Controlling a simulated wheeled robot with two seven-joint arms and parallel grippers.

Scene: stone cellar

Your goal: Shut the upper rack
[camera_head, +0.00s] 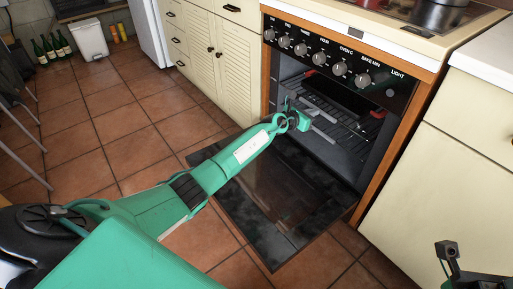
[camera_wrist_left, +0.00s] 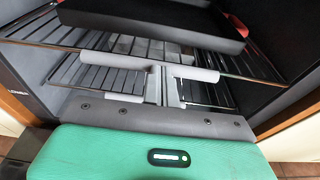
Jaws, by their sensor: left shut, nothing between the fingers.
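The upper rack (camera_wrist_left: 52,32) is a dark wire rack inside the open oven. It also shows in the head view (camera_head: 327,112), extending toward the oven opening. A black tray (camera_wrist_left: 150,25) with red grips sits at the upper rack's level; the tray shows in the head view (camera_head: 345,92). My left gripper (camera_head: 300,118) reaches into the oven mouth, its fingers (camera_wrist_left: 163,85) together and empty, close to the rack's front edge. I cannot tell whether they touch it. My right gripper (camera_head: 452,262) is at the lower right, away from the oven; its jaw state is unclear.
The oven door (camera_head: 290,205) is folded down in front, below my left arm. A lower rack (camera_wrist_left: 95,76) lies beneath. Cream cabinets (camera_head: 440,175) flank the oven. A pot (camera_head: 440,14) stands on the hob. The tiled floor (camera_head: 85,135) at left is mostly clear.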

